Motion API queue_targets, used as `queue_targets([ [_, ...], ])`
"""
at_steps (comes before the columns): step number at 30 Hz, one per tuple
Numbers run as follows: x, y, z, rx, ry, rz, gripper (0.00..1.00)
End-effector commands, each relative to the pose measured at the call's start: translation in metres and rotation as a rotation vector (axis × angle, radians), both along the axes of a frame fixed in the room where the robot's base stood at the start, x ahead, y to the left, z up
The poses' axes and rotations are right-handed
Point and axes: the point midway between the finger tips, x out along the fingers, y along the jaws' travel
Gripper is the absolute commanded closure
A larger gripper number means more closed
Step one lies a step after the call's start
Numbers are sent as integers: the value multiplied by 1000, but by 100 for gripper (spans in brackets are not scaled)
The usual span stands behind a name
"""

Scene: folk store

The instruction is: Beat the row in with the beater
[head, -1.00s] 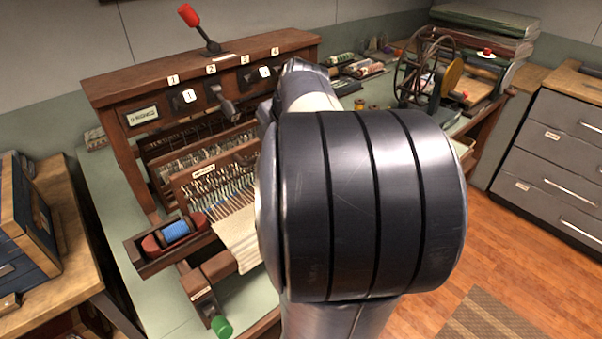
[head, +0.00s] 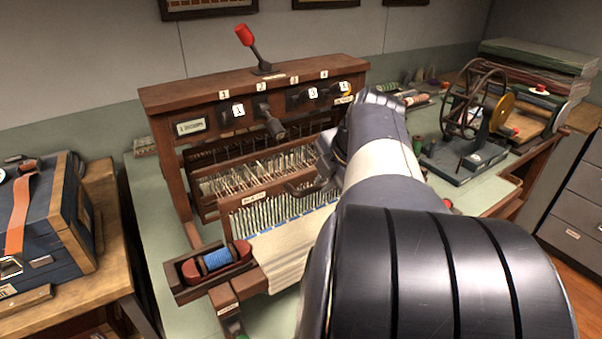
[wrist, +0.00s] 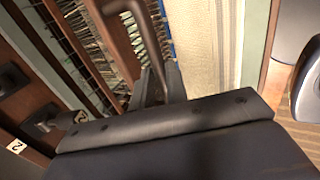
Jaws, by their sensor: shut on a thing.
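The loom's beater (head: 228,218) is a wooden frame with a comb of metal teeth and a small label. It stands against the edge of the cream cloth (head: 283,250), with bits of blue yarn along its foot. My gripper (wrist: 160,84) is shut on the beater's dark curved handle (wrist: 137,12), which also shows in the head view (head: 302,189). In the wrist view the comb and the blue yarn line lie just beyond the fingers, beside the cloth. My arm hides the beater's right end and part of the cloth in the head view.
A shuttle with blue yarn (head: 217,259) lies in a wooden tray left of the cloth. The loom's top beam (head: 200,93) carries numbered levers and a red-knobbed lever (head: 244,36). A spoked winding wheel (head: 476,99) stands at right. A blue chest (head: 40,228) sits at left.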

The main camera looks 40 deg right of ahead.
Motion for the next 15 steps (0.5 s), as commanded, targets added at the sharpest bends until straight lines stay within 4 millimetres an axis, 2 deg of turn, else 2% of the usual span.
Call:
queue_targets([
  [1, 4, 0, -5, 6, 13, 4, 100],
  [15, 53, -2, -6, 6, 12, 4, 100],
])
